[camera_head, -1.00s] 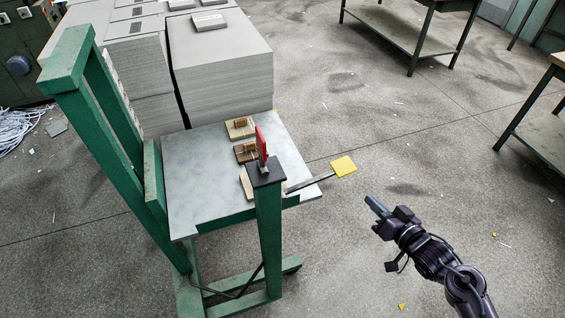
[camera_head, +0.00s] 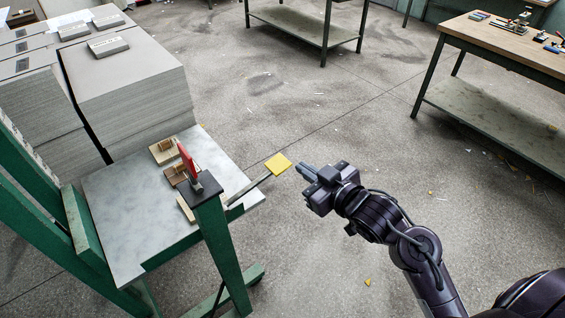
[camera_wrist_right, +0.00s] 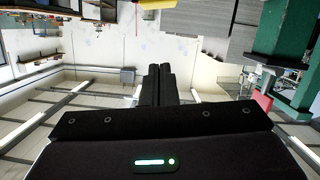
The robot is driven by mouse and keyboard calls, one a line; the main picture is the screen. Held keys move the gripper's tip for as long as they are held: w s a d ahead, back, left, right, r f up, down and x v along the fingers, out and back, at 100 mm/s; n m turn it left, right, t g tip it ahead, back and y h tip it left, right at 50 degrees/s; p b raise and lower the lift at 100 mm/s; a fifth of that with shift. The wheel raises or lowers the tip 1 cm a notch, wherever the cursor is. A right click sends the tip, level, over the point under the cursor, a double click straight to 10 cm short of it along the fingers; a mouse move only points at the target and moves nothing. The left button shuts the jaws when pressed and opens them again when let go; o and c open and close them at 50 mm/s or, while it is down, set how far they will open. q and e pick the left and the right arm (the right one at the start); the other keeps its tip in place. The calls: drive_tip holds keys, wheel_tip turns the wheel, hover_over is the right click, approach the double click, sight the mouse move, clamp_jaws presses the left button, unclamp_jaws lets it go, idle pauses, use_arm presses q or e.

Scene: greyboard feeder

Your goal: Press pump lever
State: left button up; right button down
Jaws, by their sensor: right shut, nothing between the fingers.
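The pump lever is a dark bar with a yellow square pad (camera_head: 278,163) at its end, sticking out to the right from the green feeder table (camera_head: 150,220). My right gripper (camera_head: 301,169) is shut and empty, its fingertips just right of the yellow pad in the head view, with a small visible gap. A red handle (camera_head: 188,163) stands upright on the green post nearby. My left gripper is not in view.
Tall stacks of grey board (camera_head: 130,90) stand behind the table. Small wooden blocks (camera_head: 164,151) lie on the table's pale top. A workbench with tools (camera_head: 500,40) stands at the right. The floor around my right arm is free apart from small scraps.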

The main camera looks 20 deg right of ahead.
drive_tip(key=shift+w, duration=0.1)
drive_tip(key=p, duration=0.2)
hover_over(283, 169)
drive_tip(key=shift+w+a+f, duration=0.1)
drive_tip(key=shift+a+f, duration=0.1)
drive_tip(key=shift+f, duration=0.35)
drive_tip(key=shift+w+a+f, duration=0.1)
drive_tip(key=shift+a+f, duration=0.1)
drive_tip(key=shift+f, duration=0.3)
drive_tip(key=f, duration=0.1)
drive_tip(key=f+p, duration=0.1)
drive_tip(key=f, duration=0.1)
drive_tip(key=shift+s+d, duration=0.15)
drive_tip(key=shift+d, duration=0.15)
drive_tip(key=shift+d+f, duration=0.15)
drive_tip(key=shift+f, duration=0.45)
